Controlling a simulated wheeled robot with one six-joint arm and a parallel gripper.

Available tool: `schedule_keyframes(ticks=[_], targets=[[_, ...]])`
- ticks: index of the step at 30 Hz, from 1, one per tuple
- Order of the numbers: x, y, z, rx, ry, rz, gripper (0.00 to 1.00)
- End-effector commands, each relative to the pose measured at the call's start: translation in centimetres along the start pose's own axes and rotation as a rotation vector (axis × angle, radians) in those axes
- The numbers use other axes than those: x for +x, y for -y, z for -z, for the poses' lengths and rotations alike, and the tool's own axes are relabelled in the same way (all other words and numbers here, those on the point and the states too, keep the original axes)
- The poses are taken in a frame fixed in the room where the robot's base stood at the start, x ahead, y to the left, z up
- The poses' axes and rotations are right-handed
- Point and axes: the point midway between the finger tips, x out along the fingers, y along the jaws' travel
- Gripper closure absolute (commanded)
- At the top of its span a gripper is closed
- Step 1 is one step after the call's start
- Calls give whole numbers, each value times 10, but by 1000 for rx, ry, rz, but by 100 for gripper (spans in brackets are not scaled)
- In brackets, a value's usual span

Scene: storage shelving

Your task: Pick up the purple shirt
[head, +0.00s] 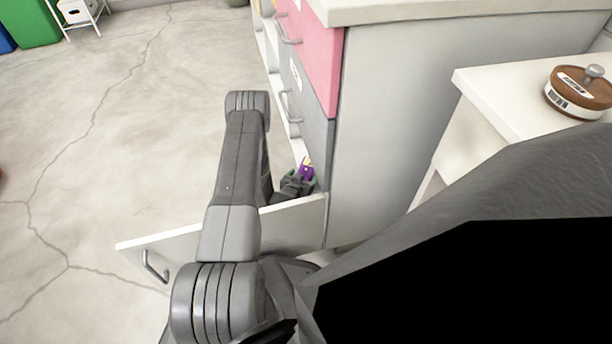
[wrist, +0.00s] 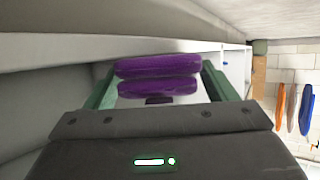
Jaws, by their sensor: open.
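The purple shirt (wrist: 158,66) shows in the wrist view as two rounded, folded-looking purple bands, one above the other. It lies between the green fingers of my gripper (wrist: 158,84), which are spread apart to its left and right. I cannot tell whether either finger touches it. In the head view a small purple patch (head: 306,172) shows at the end of my gripper (head: 301,178), low inside the pulled-out drawer (head: 290,226). My arm and the drawer front hide most of the drawer's inside.
The drawer belongs to a cabinet (head: 400,110) with pink and grey fronts; its side wall stands right of my gripper. A white table (head: 500,100) with a brown-lidded container (head: 580,92) is at right. Open floor lies left.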

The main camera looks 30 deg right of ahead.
Motion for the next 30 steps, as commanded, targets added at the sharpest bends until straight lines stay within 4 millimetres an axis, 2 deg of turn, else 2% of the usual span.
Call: schedule_keyframes(ticks=[3,9,15,17,25,30], targets=[[6,0,0,0,0,0,22],[6,0,1,-1,1,1,24],[5,0,0,-1,1,1,63],[5,0,0,-1,1,1,72],[4,0,4,-1,0,1,72],[-6,1,30,0,-1,1,72]])
